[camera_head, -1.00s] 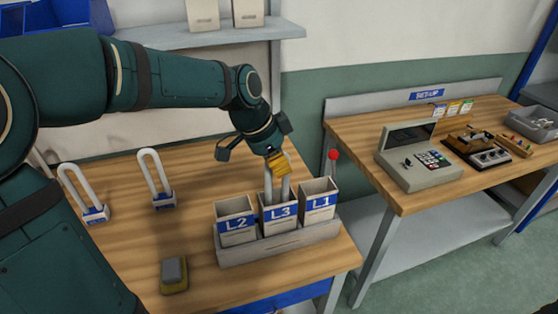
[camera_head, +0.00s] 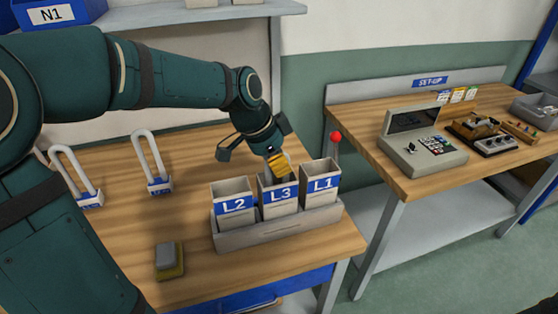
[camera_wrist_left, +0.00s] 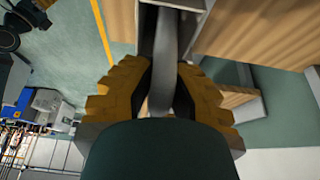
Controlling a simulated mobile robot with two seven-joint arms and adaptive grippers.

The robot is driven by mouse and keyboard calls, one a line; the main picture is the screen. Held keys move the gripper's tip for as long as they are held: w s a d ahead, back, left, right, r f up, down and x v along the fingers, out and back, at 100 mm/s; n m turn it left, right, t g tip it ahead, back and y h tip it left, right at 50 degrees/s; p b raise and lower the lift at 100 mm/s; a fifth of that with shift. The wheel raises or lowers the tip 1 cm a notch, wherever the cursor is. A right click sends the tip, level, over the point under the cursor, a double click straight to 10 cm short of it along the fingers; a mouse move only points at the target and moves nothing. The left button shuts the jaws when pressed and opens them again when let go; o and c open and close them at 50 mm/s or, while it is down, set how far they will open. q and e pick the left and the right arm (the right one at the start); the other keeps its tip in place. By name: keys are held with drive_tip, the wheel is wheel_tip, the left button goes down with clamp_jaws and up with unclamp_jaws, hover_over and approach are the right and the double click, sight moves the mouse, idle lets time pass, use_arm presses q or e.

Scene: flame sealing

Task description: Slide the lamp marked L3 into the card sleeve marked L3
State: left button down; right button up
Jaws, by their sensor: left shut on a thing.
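The card sleeve marked L3 (camera_head: 279,208) stands upright in the middle of a grey holder (camera_head: 285,230), between sleeves L2 (camera_head: 234,213) and L1 (camera_head: 321,188). My left gripper (camera_head: 281,166) is just above the mouth of L3, tilted, its yellow pads shut on a lamp. In the left wrist view the pads flank the lamp's pale tube (camera_wrist_left: 166,50), which runs into the sleeve's opening. The lamp's lower part and its marking are hidden inside the sleeve and behind its front. My right gripper is out of view.
Two U-shaped lamps (camera_head: 152,162) (camera_head: 76,176) stand on blue-and-white bases at the left. A grey-and-yellow block (camera_head: 169,260) lies in front on the wooden table. A set-up bench (camera_head: 400,170) stands at the right.

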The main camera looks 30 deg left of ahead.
use_arm(q)
drive_tip(key=shift+f, duration=0.2)
drive_tip(key=c, duration=1)
unclamp_jaws()
drive_tip(key=c, duration=0.3)
drive_tip(key=shift+c, duration=0.2)
drive_tip(key=shift+r, duration=0.15)
drive_tip(key=shift+r+p, duration=2.15)
drive_tip(key=shift+r, duration=0.55)
drive_tip(key=shift+r+p, duration=0.85)
drive_tip(key=shift+r, duration=0.35)
